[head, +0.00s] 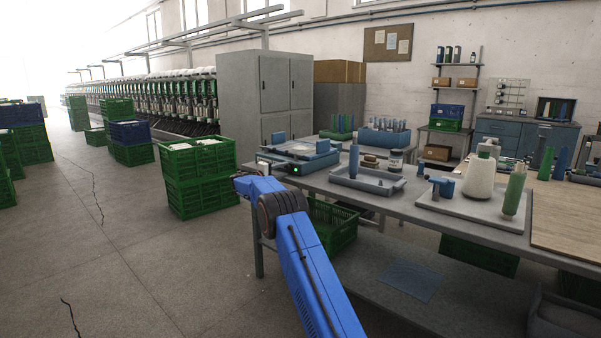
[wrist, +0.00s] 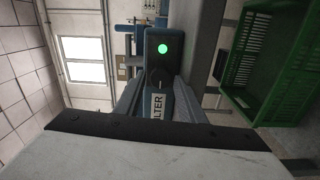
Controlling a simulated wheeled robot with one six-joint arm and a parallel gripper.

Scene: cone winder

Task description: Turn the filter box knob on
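The filter box (head: 309,151) is a blue-grey unit on the near left end of the long table. A green lamp (head: 297,169) glows on its front, and also shows in the wrist view (wrist: 162,48). The wrist view is turned sideways. In it, a dark round knob (wrist: 156,79) sits between the lamp and a white label (wrist: 157,107) reading "LTER", its start cut off. My gripper (head: 262,166) is at the box's near left corner. A pale surface with a dark edge covers the bottom of the wrist view.
A grey tray (head: 367,184) and a white cone (head: 480,179) on a board stand farther right along the table. Green crates (head: 200,197) are stacked on the floor to the left. Another green crate (head: 333,226) is under the table. The left floor is mostly clear.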

